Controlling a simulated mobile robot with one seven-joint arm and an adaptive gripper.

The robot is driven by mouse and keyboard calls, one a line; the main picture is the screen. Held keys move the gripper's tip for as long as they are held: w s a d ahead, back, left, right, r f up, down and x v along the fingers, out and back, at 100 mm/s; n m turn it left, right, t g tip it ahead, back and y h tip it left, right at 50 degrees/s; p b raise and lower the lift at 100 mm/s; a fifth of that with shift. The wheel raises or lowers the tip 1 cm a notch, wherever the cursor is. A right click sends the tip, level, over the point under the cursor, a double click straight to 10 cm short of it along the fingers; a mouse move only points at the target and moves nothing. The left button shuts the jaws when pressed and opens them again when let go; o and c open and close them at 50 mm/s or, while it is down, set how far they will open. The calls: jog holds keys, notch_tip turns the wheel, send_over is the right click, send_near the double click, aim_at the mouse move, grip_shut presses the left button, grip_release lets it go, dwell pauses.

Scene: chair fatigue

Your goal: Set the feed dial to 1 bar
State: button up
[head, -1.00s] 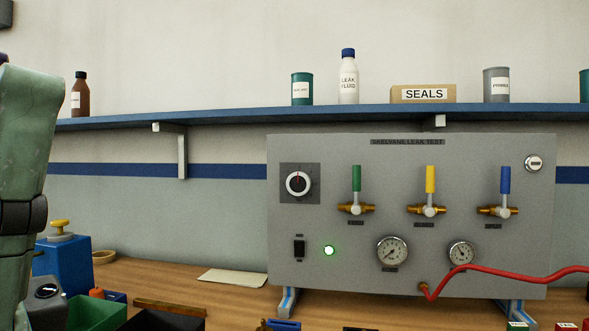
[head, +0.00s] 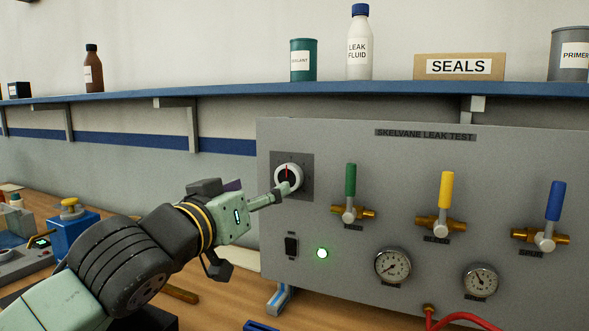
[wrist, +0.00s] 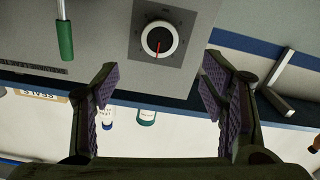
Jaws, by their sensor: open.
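The feed dial (head: 288,174) is a black knob with a red pointer line in a white ring, on a dark square plate at the upper left of the grey test panel (head: 350,260). Its pointer stands about straight up in the head view. The dial (wrist: 157,41) also shows in the wrist view, upside down, ahead of the fingers. My gripper (head: 286,188) reaches toward the dial from the left, its tip overlapping the lower part of the dial in the head view. In the wrist view my gripper (wrist: 158,90) is open, its purple-padded fingers apart with nothing between them. Scale marks are too small to read.
Green (head: 350,180), yellow (head: 446,190) and blue (head: 555,201) valve handles stand right of the dial. A blue-edged shelf (head: 400,96) with containers runs above the panel.

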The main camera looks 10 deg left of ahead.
aim_at(286, 177)
jog(key=w+p, duration=0.1)
jog(key=w, duration=0.2)
jog(key=w+d+p, duration=0.1)
jog(key=w, duration=0.2)
jog(key=w+p, duration=0.1)
jog(key=w, duration=0.2)
jog(key=shift+d+r, duration=0.15)
jog(key=shift+d, duration=0.25)
jog(key=shift+w+d+p, duration=0.1)
jog(key=shift+w+p, duration=0.3)
jog(key=shift+w, duration=0.25)
jog(key=shift+c, duration=0.5)
jog(key=shift+f, duration=0.2)
jog(key=c, duration=1)
